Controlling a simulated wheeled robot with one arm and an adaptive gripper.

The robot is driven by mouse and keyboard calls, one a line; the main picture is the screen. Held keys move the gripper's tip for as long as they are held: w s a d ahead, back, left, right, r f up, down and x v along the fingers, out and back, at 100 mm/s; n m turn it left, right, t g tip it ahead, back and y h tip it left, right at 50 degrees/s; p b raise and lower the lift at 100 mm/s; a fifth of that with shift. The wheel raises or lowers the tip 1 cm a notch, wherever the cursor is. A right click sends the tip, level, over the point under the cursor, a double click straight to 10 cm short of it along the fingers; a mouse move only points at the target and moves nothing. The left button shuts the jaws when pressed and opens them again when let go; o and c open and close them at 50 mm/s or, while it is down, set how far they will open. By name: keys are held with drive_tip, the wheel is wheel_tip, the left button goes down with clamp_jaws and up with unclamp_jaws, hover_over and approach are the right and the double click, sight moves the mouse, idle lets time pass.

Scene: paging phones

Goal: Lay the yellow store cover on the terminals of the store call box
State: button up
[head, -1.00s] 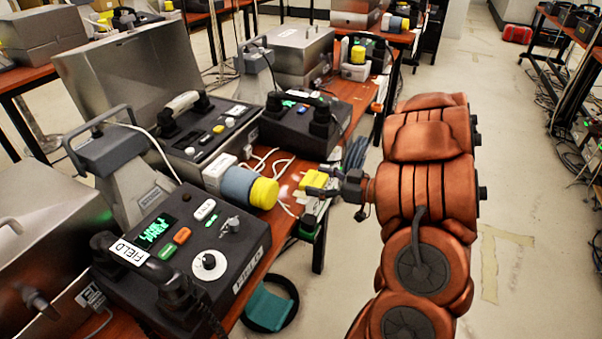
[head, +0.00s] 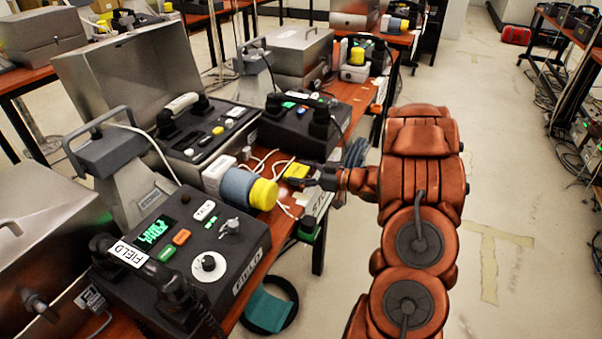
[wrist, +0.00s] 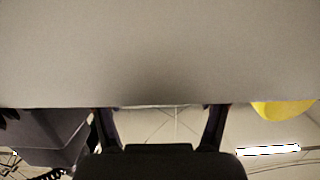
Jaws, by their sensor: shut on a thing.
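The yellow cover (head: 297,171) is at the tips of my gripper (head: 312,181), which is shut on it, over the right edge of the orange-brown table in the head view. It is just right of a blue-grey cylinder with a yellow end (head: 249,189). I cannot tell whether the cover touches anything below. In the wrist view, my gripper's dark fingers (wrist: 162,128) reach up to a large plain pale surface that I cannot identify.
A black phone labelled FIELD (head: 180,255) stands on the near table. Behind it are an open metal-cased phone (head: 205,130) and another dark phone (head: 300,122). White cables (head: 268,160) lie on the table. A small dark box with green (head: 310,225) is at the table's edge.

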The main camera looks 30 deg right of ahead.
drive_tip(key=shift+f, duration=0.25)
drive_tip(key=o, duration=1.3)
drive_tip(key=shift+c, duration=0.2)
drive_tip(key=shift+f+b, duration=0.15)
drive_tip(key=shift+b, duration=0.25)
